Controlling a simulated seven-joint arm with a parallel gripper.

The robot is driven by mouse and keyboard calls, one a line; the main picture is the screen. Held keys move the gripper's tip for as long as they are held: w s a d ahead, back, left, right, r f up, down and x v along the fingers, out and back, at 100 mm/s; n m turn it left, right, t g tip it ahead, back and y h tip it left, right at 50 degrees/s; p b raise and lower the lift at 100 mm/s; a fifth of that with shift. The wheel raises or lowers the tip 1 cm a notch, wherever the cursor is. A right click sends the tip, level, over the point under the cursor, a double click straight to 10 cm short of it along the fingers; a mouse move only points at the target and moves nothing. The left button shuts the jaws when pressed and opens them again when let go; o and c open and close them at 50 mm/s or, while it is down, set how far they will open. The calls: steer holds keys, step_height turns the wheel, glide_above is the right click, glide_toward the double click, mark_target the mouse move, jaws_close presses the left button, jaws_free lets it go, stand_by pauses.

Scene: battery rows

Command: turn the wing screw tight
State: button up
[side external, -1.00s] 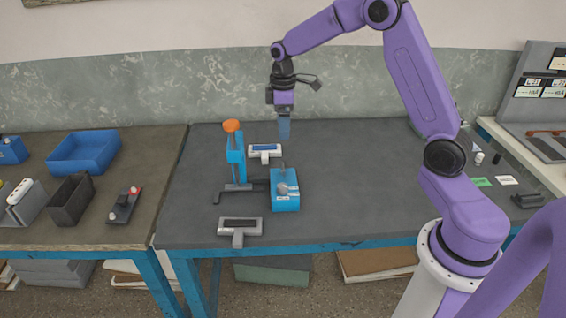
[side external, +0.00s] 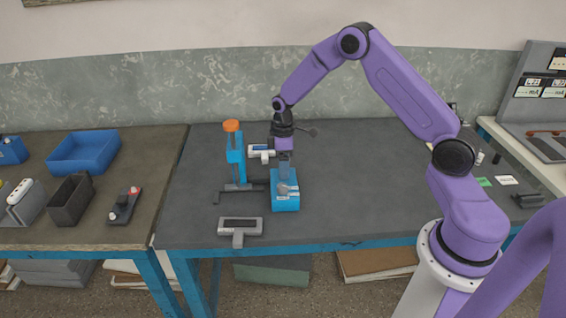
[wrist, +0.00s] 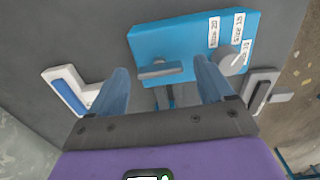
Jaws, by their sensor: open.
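A blue box (side external: 285,203) with white labels stands on the dark table, and it also shows in the wrist view (wrist: 185,38). A flat grey bar (wrist: 160,71) on the box looks like the wing screw. It lies roughly crosswise between my fingers in the wrist view. A round grey knob (wrist: 231,61) sits beside the labels, to the right of the bar. My gripper (side external: 285,177) is open and points down over the box, with nothing held. In the side view my fingers hide the bar. I cannot tell whether the fingertips are level with it.
A blue upright stand (side external: 236,165) with an orange top is close on the left of the box. A white T-shaped display (side external: 261,152) lies behind it, and a grey one (side external: 240,226) lies at the front edge.

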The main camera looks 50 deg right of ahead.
steer(key=c, duration=1)
steer(key=shift+c, duration=0.2)
steer(key=shift+m, duration=0.3)
steer(key=m, duration=1.3)
steer(key=shift+m, duration=2.1)
